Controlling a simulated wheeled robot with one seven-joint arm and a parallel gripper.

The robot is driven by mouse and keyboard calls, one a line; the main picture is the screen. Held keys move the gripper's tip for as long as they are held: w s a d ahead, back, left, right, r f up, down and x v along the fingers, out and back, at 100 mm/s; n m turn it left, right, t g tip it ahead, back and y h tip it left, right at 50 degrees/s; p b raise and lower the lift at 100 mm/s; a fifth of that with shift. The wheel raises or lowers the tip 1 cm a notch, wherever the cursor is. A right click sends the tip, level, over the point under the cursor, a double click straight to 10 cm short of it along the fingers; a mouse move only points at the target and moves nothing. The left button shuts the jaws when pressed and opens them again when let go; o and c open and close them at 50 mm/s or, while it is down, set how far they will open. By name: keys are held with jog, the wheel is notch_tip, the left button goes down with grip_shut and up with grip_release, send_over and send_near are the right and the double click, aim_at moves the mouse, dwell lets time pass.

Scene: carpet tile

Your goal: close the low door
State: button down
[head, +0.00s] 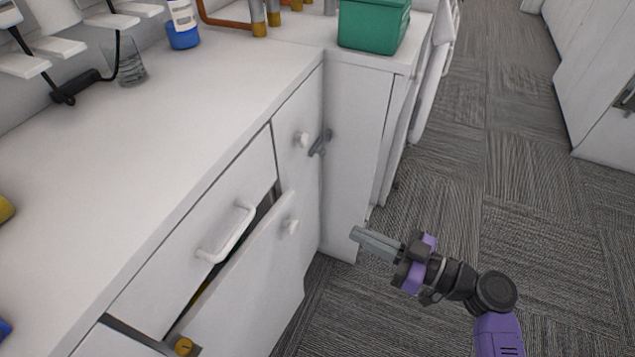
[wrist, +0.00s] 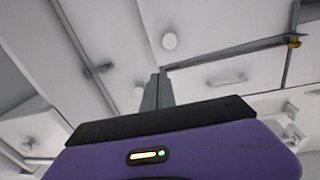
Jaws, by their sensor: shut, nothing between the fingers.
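The low door (head: 245,285) is a white panel under a drawer, standing ajar with a dark gap along its top edge. Its round white knob (head: 290,227) is near its upper right corner. The door also shows in the wrist view (wrist: 225,22), with its knob (wrist: 169,40) just above my fingertips in the picture. My gripper (head: 357,236) is shut and empty, to the right of the door and apart from it in the head view. Its grey fingers (wrist: 157,80) point toward the cabinet front. The cabinet's inside is mostly hidden.
A drawer with a bar handle (head: 228,232) is above the door. A narrow door with a knob (head: 301,139) and a dark latch (head: 320,143) is to its right. A brass-coloured fitting (head: 183,346) is at lower left. Carpet (head: 500,170) is clear at right.

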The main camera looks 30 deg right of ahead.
jog(key=n+p, duration=0.1)
send_near(290, 205)
jog(key=x, duration=0.7)
dwell(0.4)
